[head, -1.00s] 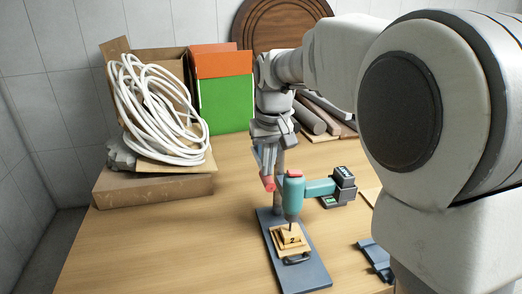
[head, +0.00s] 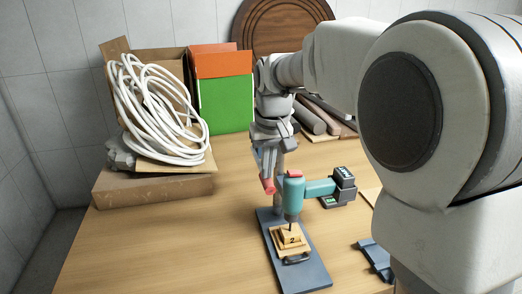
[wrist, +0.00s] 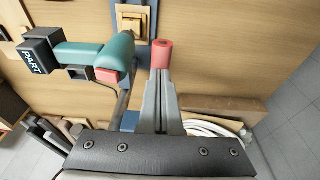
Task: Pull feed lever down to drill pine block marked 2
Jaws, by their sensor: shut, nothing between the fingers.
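The teal drill press (head: 294,193) stands on a grey-blue base (head: 305,270). The pine block marked 2 (head: 291,238) sits under the drill in a wooden holder. The feed lever's red grip (head: 268,186) is left of the drill head; it also shows in the wrist view (wrist: 162,53). My gripper (head: 266,172) is just above the red grip. In the wrist view my gripper (wrist: 160,75) has its fingers together, empty, with the tips right at the grip's end. Whether they touch it is unclear. Most of the lever's rod is hidden.
A white coiled hose (head: 150,110) lies on cardboard at the left. A dark blue part (head: 375,258) lies right of the base. The table's front left is clear.

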